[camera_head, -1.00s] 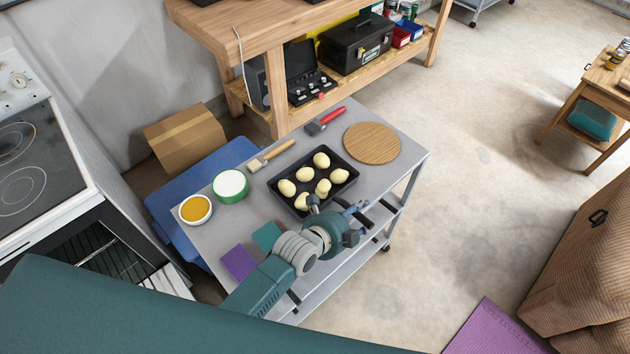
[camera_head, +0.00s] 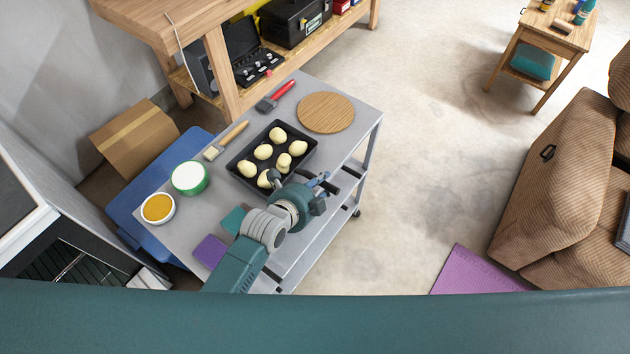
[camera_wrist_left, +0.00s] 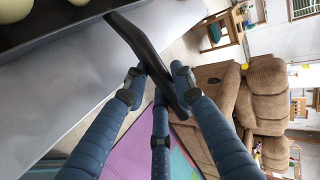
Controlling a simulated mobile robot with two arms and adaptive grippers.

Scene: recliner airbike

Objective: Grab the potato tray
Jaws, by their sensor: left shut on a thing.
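The black potato tray (camera_head: 244,177) lies on the grey cart top and holds several pale potatoes. My left gripper (camera_head: 318,188) is at the tray's near right side, by the cart's edge, and hides part of the tray's near corner. In the left wrist view the blue fingers close around a black bar (camera_wrist_left: 138,42), which runs out past the grey cart top. I cannot tell whether this bar belongs to the tray or to the cart. A dark edge of the tray with potatoes shows at the upper left there. My right gripper is out of view.
The cart top (camera_head: 215,225) also bears a round wooden board (camera_head: 326,112), two brushes, a green-rimmed bowl (camera_head: 190,177), an orange-filled bowl (camera_head: 158,208) and cloths. A workbench (camera_head: 215,75) stands behind. A brown recliner (camera_head: 548,190) stands right, with clear floor between.

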